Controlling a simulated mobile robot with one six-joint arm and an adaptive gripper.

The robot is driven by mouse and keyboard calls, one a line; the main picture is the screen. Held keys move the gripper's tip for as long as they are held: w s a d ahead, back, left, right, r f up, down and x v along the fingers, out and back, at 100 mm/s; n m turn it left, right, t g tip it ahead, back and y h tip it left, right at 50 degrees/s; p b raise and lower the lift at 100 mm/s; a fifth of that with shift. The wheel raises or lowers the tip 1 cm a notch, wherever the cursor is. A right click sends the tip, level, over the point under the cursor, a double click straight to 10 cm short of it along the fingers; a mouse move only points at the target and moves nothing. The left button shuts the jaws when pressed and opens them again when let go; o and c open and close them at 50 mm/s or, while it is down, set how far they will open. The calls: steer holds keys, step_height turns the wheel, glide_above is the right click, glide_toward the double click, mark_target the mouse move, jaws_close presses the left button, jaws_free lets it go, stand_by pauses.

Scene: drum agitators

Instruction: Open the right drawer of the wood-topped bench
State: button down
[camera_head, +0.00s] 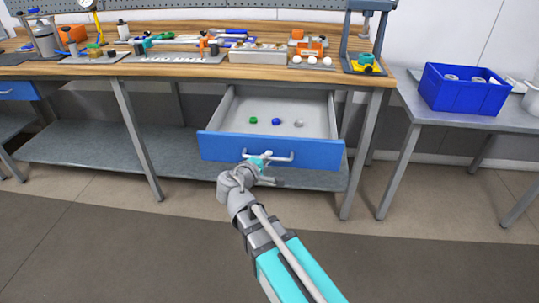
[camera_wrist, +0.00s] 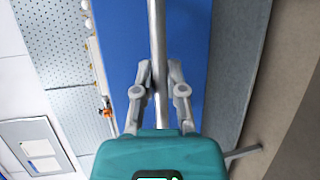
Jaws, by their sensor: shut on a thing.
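The wood-topped bench (camera_head: 200,70) spans the view from the head. Its right drawer, with a blue front (camera_head: 225,147), is pulled out, and its grey inside shows. A light metal bar handle (camera_head: 283,157) runs across the drawer front; in the wrist view the handle (camera_wrist: 157,40) runs up the picture before the blue front (camera_wrist: 122,60). My gripper (camera_head: 263,160) is at the handle, and in the wrist view its two fingers (camera_wrist: 160,75) close around the bar from both sides.
Small green, blue and grey items (camera_head: 276,121) lie in the drawer. A lower grey shelf (camera_head: 90,148) lies under the bench. At right, a side table (camera_head: 415,108) bears a blue bin (camera_head: 463,98). The floor in front is clear.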

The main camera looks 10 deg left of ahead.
steer(key=c, duration=0.7)
jaws_free()
steer(key=shift+s, duration=0.1)
